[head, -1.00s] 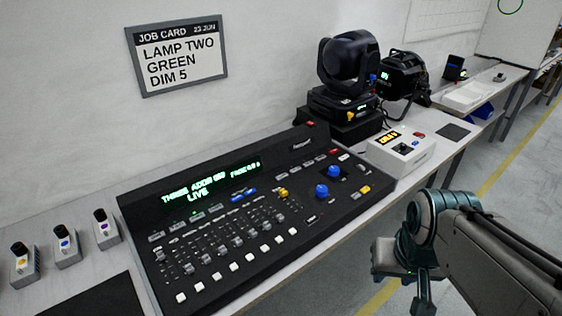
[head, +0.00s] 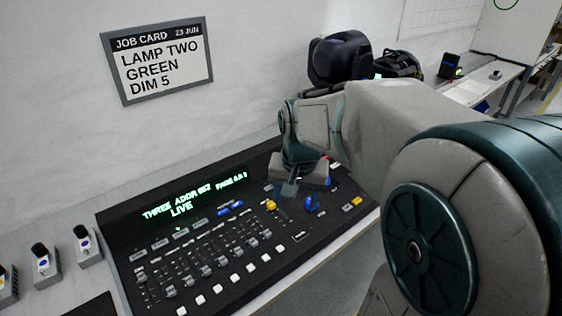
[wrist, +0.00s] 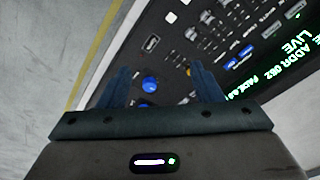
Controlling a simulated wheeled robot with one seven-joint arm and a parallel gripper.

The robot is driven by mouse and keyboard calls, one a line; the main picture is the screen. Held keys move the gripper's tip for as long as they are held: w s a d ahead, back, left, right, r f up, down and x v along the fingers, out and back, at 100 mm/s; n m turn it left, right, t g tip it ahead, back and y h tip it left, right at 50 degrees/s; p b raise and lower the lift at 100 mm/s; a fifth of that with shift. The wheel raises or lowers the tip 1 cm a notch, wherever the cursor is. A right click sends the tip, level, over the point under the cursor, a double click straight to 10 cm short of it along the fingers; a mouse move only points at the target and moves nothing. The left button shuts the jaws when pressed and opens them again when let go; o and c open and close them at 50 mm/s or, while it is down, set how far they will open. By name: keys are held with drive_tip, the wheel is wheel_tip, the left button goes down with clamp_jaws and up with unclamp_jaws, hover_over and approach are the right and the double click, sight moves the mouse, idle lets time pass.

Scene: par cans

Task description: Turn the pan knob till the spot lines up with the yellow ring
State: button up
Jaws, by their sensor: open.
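The black lighting desk (head: 222,262) carries a blue knob (head: 311,204) at its right part and a yellow knob (head: 271,205) to the left of it. A second blue knob is mostly hidden behind my gripper in the head view. The wrist view shows one blue knob (wrist: 150,84) and part of the other (wrist: 143,103). I cannot read which is pan. My gripper (head: 297,195) is open above the knobs, pointing down. In the wrist view its fingers (wrist: 160,68) stand apart with the blue knobs between them, nothing held. No spot or yellow ring is visible.
The moving-head lamp (head: 338,60) stands behind my arm, with a black par can (head: 398,64) beside it. Faders (head: 205,272) fill the desk's left part. A green ring (head: 507,3) is on the far board. Small switch boxes (head: 88,250) stand at left.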

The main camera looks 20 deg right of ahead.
drive_tip(key=w+d+f+m+g+p, duration=0.1)
drive_tip(key=w+d+f+m, duration=0.1)
drive_tip(key=w+d+m, duration=0.35)
drive_tip(key=w+d+f+m+g+p, duration=0.1)
drive_tip(key=w+d+f+m+p, duration=0.15)
drive_tip(key=w+d, duration=0.5)
drive_tip(key=f, duration=0.4)
drive_tip(key=w+a+f, duration=0.1)
drive_tip(key=f, duration=0.4)
drive_tip(key=w+f, duration=0.1)
drive_tip(key=f, duration=0.3)
drive_tip(key=shift+a+f+p, duration=0.2)
drive_tip(key=shift+a+p, duration=0.15)
drive_tip(key=shift+s, duration=0.1)
drive_tip(key=shift+c, duration=0.3)
drive_tip(key=c, duration=0.9)
